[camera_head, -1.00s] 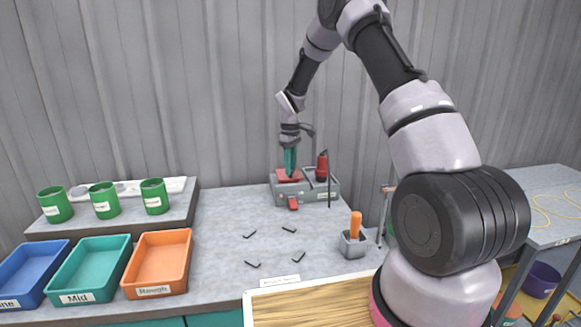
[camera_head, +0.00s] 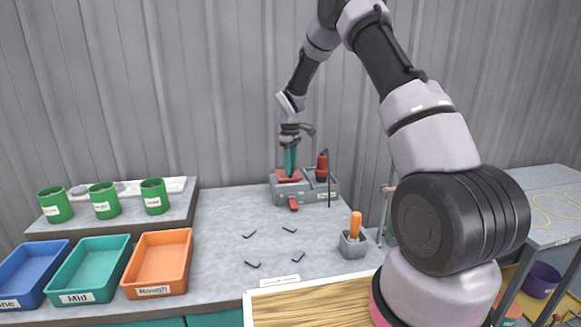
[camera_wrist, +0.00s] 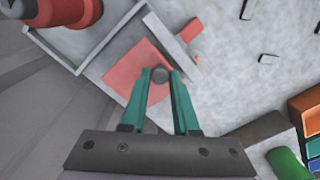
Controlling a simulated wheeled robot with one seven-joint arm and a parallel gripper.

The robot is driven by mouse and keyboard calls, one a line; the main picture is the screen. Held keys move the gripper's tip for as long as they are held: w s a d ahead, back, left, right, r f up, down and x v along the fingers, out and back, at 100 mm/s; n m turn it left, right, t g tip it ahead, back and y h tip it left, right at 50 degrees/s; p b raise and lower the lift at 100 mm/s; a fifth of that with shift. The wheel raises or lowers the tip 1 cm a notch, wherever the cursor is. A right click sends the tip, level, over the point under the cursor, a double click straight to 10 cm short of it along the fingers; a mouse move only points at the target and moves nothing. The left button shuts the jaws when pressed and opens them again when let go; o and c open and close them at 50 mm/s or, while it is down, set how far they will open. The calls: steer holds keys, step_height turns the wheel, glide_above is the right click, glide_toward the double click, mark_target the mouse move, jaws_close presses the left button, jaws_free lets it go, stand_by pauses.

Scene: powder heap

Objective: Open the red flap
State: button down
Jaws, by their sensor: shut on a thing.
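The red flap (camera_wrist: 138,81) lies on top of a grey box (camera_head: 282,195) at the back of the bench, and the flap also shows in the head view (camera_head: 290,175). My gripper (camera_wrist: 160,77) has teal fingers and points down over the flap. Its fingertips are closed on a small dark grey round knob (camera_wrist: 160,75) at the flap's right edge in the wrist view. The flap looks flat on the box. A red tab (camera_head: 293,204) sticks out at the box's front.
A red cylinder (camera_head: 321,167) stands on the right part of the box, with a thin dark rod (camera_head: 329,180) beside it. Several small black pieces (camera_head: 289,230) lie on the bench in front. A grey holder (camera_head: 352,245) with an orange handle stands front right. Trays and green cups stand left.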

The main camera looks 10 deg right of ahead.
steer(key=shift+w, duration=0.1)
steer(key=shift+w+r+g, duration=0.65)
steer(key=shift+r+g, duration=0.05)
steer(key=shift+g, duration=0.45)
steer(key=shift+w+r+g, duration=0.65)
steer(key=shift+r+g, duration=0.05)
steer(key=shift+g, duration=0.45)
steer(key=c, duration=0.7)
jaws_free()
step_height(320, 180, up, 10)
steer(key=shift+r, duration=0.1)
